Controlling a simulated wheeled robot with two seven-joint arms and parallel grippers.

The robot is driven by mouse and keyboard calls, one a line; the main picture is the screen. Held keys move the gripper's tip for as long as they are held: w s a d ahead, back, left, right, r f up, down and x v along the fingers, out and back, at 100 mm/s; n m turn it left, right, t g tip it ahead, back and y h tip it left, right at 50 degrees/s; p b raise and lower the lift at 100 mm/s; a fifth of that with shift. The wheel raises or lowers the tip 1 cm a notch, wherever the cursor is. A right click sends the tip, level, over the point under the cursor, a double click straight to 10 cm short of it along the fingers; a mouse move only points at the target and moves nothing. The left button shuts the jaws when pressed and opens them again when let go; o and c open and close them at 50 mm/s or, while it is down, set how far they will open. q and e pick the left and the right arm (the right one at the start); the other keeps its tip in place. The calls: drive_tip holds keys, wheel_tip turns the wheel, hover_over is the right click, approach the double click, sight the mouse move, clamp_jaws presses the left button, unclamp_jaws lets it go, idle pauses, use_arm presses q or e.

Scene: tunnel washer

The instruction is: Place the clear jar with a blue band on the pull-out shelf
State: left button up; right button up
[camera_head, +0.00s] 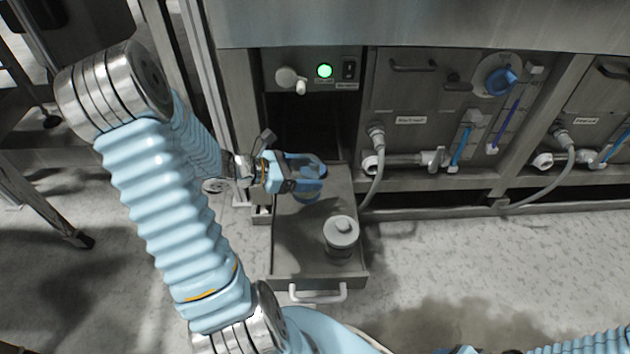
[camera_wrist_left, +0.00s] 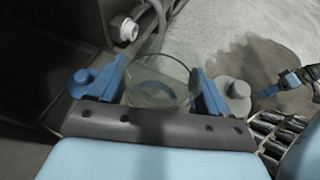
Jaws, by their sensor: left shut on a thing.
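The pull-out shelf (camera_head: 300,258) stands drawn out from the steel housing, low down, with a white handle at its front. My left gripper (camera_head: 305,178) is over the back part of the shelf. It is shut on the clear jar with a blue band (camera_head: 309,192), which looks roughly upright; I cannot tell whether its base touches the shelf. In the left wrist view the jar (camera_wrist_left: 160,80) shows between the two blue fingers. My right gripper (camera_wrist_left: 290,82) shows small at the right edge of that view; its jaws are unclear.
A grey-lidded jar (camera_head: 341,233) stands on the front right of the shelf. A hose (camera_head: 377,182) hangs just right of the shelf. A green lit button (camera_head: 324,71) is on the panel above. The front left of the shelf is clear.

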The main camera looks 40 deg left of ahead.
use_arm(q)
drive_tip(key=shift+w+a+f+b, duration=0.4)
drive_tip(key=shift+w+f, duration=0.65)
drive_tip(key=shift+f, duration=0.6)
drive_tip(key=shift+w+a+f+b, duration=0.4)
drive_tip(key=shift+w+f, duration=0.65)
drive_tip(key=shift+f, duration=0.55)
drive_tip(key=shift+w+a+f+b, duration=0.3)
drive_tip(key=shift+w+a+f, duration=0.2)
drive_tip(key=shift+w+f, duration=0.85)
drive_tip(key=shift+s+f, duration=0.3)
drive_tip(key=shift+f, duration=0.15)
drive_tip(key=o, duration=1.1)
drive_tip(key=shift+s+a+r, duration=0.1)
drive_tip(key=shift+r, duration=0.15)
drive_tip(key=p+v, duration=0.2)
drive_tip(key=v, duration=0.9)
drive_tip(key=shift+s+a+r, duration=0.15)
drive_tip(key=shift+s, duration=0.15)
